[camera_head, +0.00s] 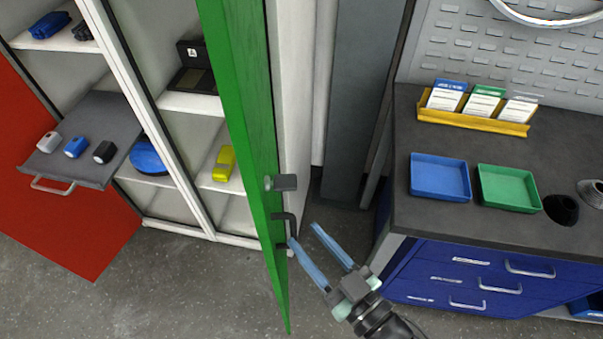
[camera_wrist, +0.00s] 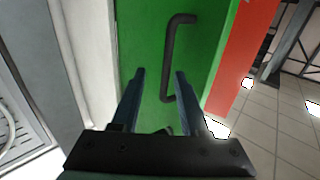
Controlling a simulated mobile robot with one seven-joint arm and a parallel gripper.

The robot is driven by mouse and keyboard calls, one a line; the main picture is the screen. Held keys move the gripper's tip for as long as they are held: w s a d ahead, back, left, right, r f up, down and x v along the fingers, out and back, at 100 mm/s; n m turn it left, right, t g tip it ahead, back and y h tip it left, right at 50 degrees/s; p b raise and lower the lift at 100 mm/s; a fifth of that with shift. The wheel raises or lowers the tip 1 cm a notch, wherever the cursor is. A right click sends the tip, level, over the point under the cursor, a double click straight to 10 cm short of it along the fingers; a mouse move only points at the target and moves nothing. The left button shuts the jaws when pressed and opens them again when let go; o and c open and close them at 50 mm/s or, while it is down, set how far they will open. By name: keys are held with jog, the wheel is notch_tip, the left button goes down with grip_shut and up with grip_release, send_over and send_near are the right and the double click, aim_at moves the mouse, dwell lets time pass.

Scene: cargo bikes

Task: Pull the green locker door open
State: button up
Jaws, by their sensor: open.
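The green locker door (camera_head: 246,120) stands swung out from the locker, nearly edge-on in the head view. Its outer face (camera_wrist: 147,50) fills the middle of the wrist view. A black bar handle (camera_head: 290,226) is on that face, below a grey latch block (camera_head: 281,183). In the wrist view the handle (camera_wrist: 170,50) stands upright, and its lower end shows between my fingertips. My gripper (camera_head: 302,233) is open with blue fingers, close to the handle's lower end. Its fingers also show in the wrist view (camera_wrist: 160,74). I cannot tell whether a finger touches the handle or door.
The open locker shelves hold a yellow item (camera_head: 224,164) and a black box (camera_head: 193,66). A red door (camera_head: 60,190) stands open at the left. A workbench (camera_head: 420,150) with blue drawers is at the right. Grey floor lies clear in front.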

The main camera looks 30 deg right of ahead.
jog(key=s+b, duration=0.1)
jog(key=s, duration=0.9)
jog(key=shift+d, duration=0.4)
jog(key=shift+w, duration=0.1)
